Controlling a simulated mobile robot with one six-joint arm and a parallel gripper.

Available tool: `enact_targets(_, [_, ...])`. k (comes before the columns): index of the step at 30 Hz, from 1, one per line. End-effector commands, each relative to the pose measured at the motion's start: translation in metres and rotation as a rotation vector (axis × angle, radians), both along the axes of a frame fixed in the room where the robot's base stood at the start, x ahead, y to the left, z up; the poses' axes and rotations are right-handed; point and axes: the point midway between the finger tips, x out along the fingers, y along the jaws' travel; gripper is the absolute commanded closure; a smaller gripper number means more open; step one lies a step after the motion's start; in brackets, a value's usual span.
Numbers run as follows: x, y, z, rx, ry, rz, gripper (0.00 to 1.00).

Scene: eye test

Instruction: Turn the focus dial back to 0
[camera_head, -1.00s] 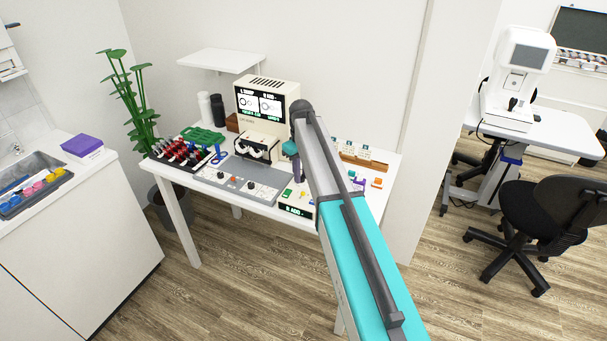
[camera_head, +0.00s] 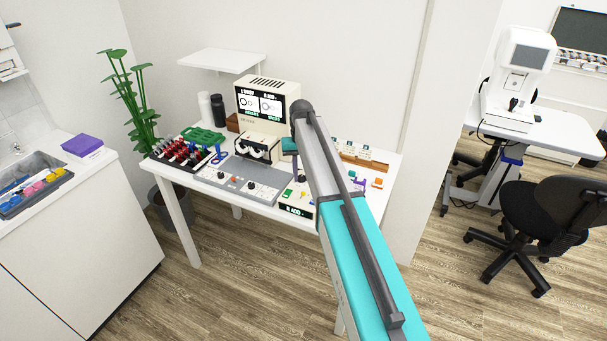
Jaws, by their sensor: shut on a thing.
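My gripper (camera_head: 290,146) is over the right part of the white table, largely hidden behind my own arm. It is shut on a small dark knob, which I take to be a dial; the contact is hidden. The cream instrument (camera_head: 248,125) stands at the back of the table, with a lit black screen (camera_head: 259,104) showing two round pictures and small text. A grey control panel (camera_head: 215,176) with several knobs lies in front of it. A small cream box (camera_head: 296,210) with a green-lit display reading about "R ADD -" stands at the panel's right. I cannot read which dial is labelled focus.
A dark rack (camera_head: 166,168) of red and black pieces and a blue joystick (camera_head: 218,154) stand on the left. Small coloured pieces, among them an orange one (camera_head: 377,182), lie to the right. A white shelf (camera_head: 222,60) overhangs the back.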

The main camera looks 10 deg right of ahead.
Motion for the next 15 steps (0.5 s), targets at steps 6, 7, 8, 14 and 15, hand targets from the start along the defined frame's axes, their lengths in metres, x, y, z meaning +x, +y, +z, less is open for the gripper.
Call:
enact_targets(6, [-0.0031, 0.0004, -0.0018, 0.002, 0.009, -0.001, 1.00])
enact_targets(7, [-0.0031, 0.0004, -0.0018, 0.002, 0.009, 0.000, 1.00])
enact_targets(8, [-0.0031, 0.0004, -0.0018, 0.001, 0.009, 0.000, 1.00])
enact_targets(14, [-0.0021, 0.0000, -0.0013, 0.000, 0.006, 0.000, 0.60])
enact_targets(15, [-0.0018, -0.0001, -0.0011, 0.000, 0.005, 0.000, 0.60])
